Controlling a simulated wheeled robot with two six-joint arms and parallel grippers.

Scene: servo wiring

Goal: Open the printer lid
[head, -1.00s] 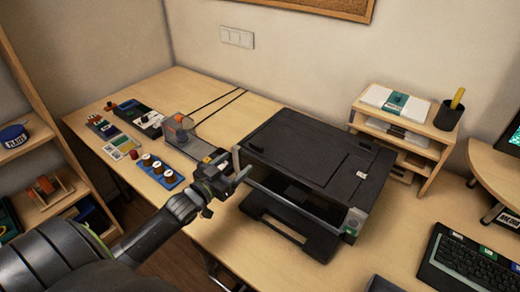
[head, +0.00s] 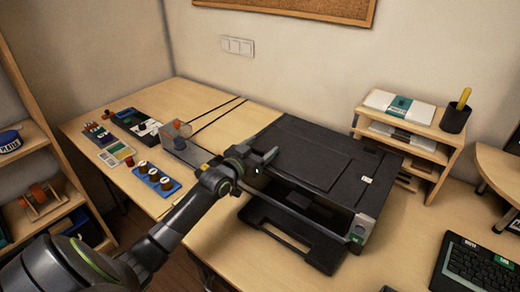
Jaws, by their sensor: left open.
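The black printer (head: 320,175) stands on the wooden desk, its flat lid (head: 315,153) shut on top. Its front is open below the lid, and a dark output tray (head: 290,236) sticks out towards me. My left gripper (head: 262,162) is open at the printer's left front corner, its fingers close to the lid's edge. I cannot tell whether they touch it. The gripper and wrist hide that corner. My right gripper is not in view.
A wooden shelf unit with papers (head: 400,130) and a pen cup (head: 455,117) stands right of the printer. A keyboard (head: 480,272) lies at the lower right. Blue-racked spools (head: 155,178) and small parts lie on the left of the desk.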

